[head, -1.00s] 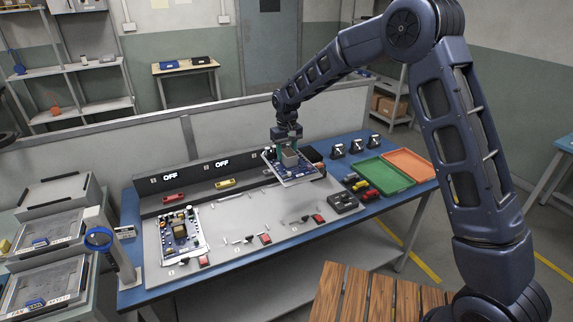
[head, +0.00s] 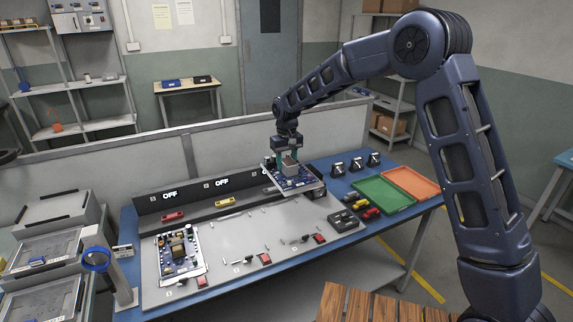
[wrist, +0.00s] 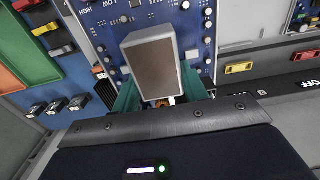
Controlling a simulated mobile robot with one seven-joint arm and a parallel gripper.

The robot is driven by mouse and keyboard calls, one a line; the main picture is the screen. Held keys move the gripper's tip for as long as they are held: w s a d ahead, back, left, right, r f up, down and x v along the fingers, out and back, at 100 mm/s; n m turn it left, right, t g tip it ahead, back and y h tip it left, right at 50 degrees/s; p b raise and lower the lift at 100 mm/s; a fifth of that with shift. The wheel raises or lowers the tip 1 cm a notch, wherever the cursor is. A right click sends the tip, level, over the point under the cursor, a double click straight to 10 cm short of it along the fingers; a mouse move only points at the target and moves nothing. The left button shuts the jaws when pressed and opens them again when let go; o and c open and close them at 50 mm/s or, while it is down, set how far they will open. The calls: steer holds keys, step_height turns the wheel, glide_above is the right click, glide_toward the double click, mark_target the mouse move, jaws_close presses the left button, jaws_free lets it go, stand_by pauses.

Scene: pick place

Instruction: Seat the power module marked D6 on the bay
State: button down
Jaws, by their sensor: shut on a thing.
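My gripper (head: 290,158) is shut on a blue circuit-board module (head: 286,181) with a pale edge and a grey block (head: 290,165) on top. It holds the module above the back right part of the grey bay plate (head: 235,245). In the wrist view the green fingers flank the grey block (wrist: 152,65), with the blue board (wrist: 95,20) beyond it. "HIGH" and "LOW" are printed on the board; no D6 mark is readable. Another populated board (head: 180,250) sits at the plate's left station. The middle and right stations are bare, with small pins and red-handled clamps (head: 264,259).
A dark back rail (head: 169,208) carries OFF signs, a red switch and a yellow switch. Right of the plate are a black block (head: 342,220), small coloured parts, a green tray (head: 383,195) and an orange tray (head: 412,180). A blue ring magnifier (head: 96,259) stands at left.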

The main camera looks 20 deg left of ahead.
steer(key=shift+r, duration=1.1)
steer(key=shift+a, duration=0.1)
steer(key=s+a+f, duration=1.4)
steer(key=s+a, duration=0.2)
steer(key=shift+w+d+f, duration=0.15)
steer(key=shift+f, duration=1.75)
steer(key=shift+w+d+f, duration=0.1)
steer(key=shift+f, duration=1.75)
steer(key=shift+f, duration=1.05)
steer(key=c, duration=0.7)
jaws_free()
